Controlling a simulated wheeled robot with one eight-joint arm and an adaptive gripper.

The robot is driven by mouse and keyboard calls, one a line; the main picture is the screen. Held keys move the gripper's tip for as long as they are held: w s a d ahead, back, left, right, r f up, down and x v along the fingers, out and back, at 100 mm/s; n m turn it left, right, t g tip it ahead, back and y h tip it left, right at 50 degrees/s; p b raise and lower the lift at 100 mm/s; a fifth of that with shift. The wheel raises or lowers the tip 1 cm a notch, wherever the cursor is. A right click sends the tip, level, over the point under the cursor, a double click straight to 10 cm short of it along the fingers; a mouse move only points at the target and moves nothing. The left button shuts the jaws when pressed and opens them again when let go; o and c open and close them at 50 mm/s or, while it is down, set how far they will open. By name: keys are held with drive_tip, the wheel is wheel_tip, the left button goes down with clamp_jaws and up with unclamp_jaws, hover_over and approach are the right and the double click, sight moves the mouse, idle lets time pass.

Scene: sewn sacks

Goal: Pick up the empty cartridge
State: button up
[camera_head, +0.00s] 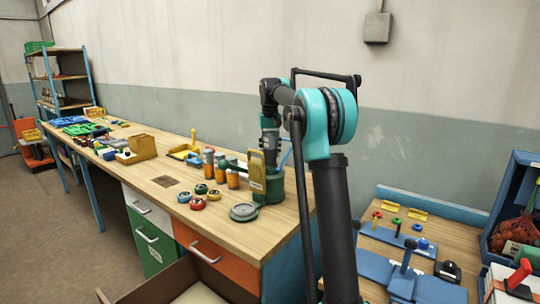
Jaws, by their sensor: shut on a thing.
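My gripper (269,158) points down over the near right part of the long workbench, at the end of my dark and teal arm. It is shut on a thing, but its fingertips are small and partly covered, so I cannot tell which. A tan upright piece with a pale label (257,169) stands in front of it, and a dark green round container (269,187) is right below. Several orange cylinders with dark tops stand to the left, one of them here (232,179). I cannot tell which thing is the empty cartridge.
The wooden workbench (178,205) carries small red and green round pieces (197,203), a grey-green round dish (243,212), a tan box (143,147) and blue trays (80,129). Its front left top is clear. A lower table (383,250) with blue fixtures stands right.

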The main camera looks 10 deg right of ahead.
wheel_tip(320, 180, up, 17)
drive_tip(key=shift+w+f, duration=0.1)
drive_tip(key=shift+r, duration=0.7)
